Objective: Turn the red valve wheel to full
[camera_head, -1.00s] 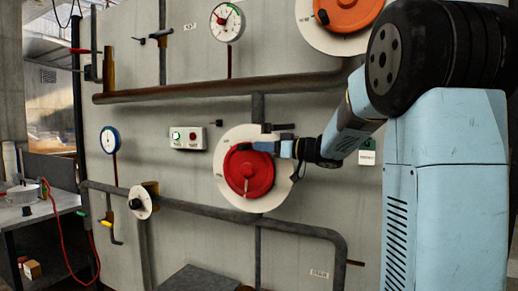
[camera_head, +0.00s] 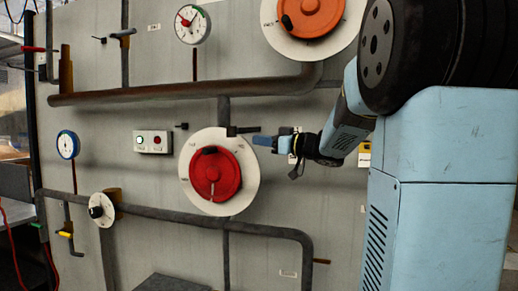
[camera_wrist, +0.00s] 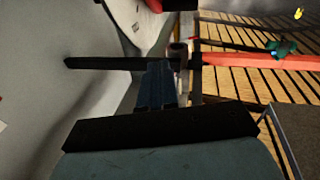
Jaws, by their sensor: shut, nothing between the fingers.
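The red valve wheel (camera_head: 228,178) is on a round white plate (camera_head: 247,186) on the grey wall panel in the head view. Its black knob (camera_head: 209,150) is at the top, slightly left of centre. A pale line on the wheel points down. My gripper (camera_head: 256,140) is shut and empty. In the head view it appears at the upper right edge of the white plate, clear of the knob. I cannot tell its exact distance from the panel.
Pipes cross above and below.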

